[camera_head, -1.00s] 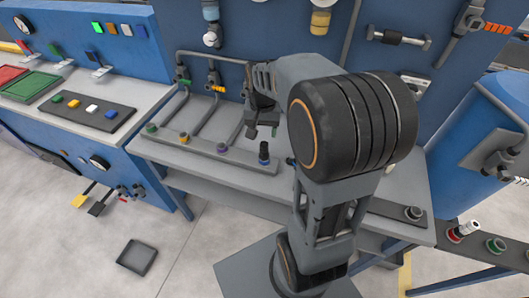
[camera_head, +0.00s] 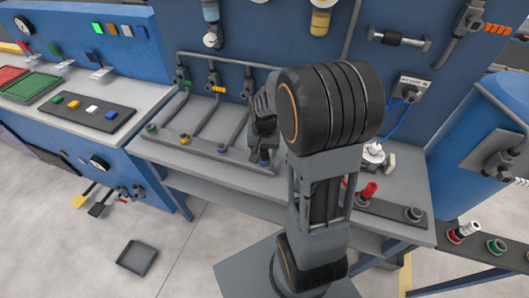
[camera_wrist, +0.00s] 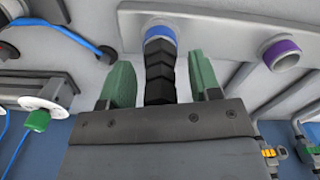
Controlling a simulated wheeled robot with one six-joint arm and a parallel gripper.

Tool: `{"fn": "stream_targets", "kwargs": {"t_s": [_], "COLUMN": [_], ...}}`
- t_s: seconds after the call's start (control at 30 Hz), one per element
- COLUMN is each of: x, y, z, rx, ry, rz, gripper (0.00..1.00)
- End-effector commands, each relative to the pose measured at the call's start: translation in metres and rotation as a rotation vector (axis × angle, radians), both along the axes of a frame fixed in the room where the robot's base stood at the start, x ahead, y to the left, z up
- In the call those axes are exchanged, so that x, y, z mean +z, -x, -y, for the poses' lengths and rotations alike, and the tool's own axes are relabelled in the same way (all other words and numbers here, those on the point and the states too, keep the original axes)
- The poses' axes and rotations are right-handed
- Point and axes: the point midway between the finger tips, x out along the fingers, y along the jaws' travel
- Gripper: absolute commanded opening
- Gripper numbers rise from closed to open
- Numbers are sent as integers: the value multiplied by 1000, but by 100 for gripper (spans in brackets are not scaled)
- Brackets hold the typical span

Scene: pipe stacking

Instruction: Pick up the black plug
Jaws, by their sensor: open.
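The black plug (camera_wrist: 160,75) is a ribbed black piece with a blue ring at its base, set in a grey rail on the bench. In the wrist view it lies between the two green-tipped fingers of my gripper (camera_wrist: 160,85). The fingers are open, one on each side, with visible gaps to the plug. In the head view my gripper (camera_head: 263,148) is low over the right end of the rail (camera_head: 205,152). There the plug is largely hidden by the gripper and hard to tell apart.
A purple-ringed socket (camera_wrist: 282,53) sits beside the plug on the rail. A red plug (camera_head: 368,191), a white round fitting (camera_head: 373,153) and a blue cable (camera_head: 403,120) are to the right of my arm. Pipes rise behind the rail.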

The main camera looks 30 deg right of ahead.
Motion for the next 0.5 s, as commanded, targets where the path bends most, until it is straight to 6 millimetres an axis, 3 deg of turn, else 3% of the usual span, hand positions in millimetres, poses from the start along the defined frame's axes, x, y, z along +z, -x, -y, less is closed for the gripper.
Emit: {"fn": "stream_targets", "kwargs": {"t_s": [0.13,0.5], "x": [0,0], "y": [0,0], "z": [0,0], "rx": [0,0], "ry": [0,0], "rz": [0,0], "gripper": [56,21]}}
